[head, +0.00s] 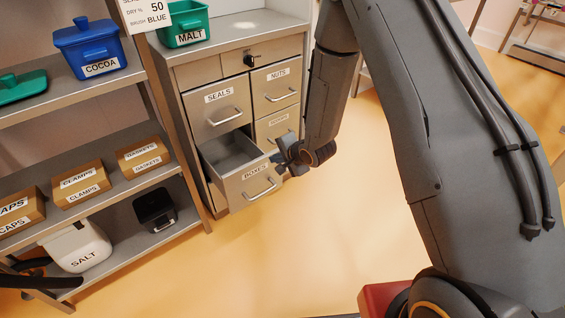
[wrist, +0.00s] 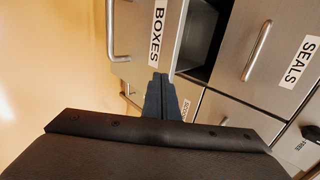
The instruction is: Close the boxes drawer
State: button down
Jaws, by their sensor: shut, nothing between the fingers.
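The boxes drawer (head: 250,184) is pulled out of the lower left of a grey metal cabinet, its label and bar handle facing front. Its inside looks empty where it shows. In the wrist view the drawer front (wrist: 136,37) is at the top, with the open inside to its right. My gripper (head: 283,158) is shut and empty, at the right end of the drawer front. In the wrist view my gripper's fingers (wrist: 157,82) point at the edge of the drawer front. I cannot tell whether they touch it.
The seals drawer (head: 217,107) above and the nuts drawer (head: 277,85) are shut. A key sits in the cabinet's top lock (head: 250,60). A shelf with boxes and tubs (head: 82,182) stands at the left. The floor in front (head: 250,260) is clear.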

jog(key=shift+w+a, duration=0.3)
jog(key=shift+w, duration=0.1)
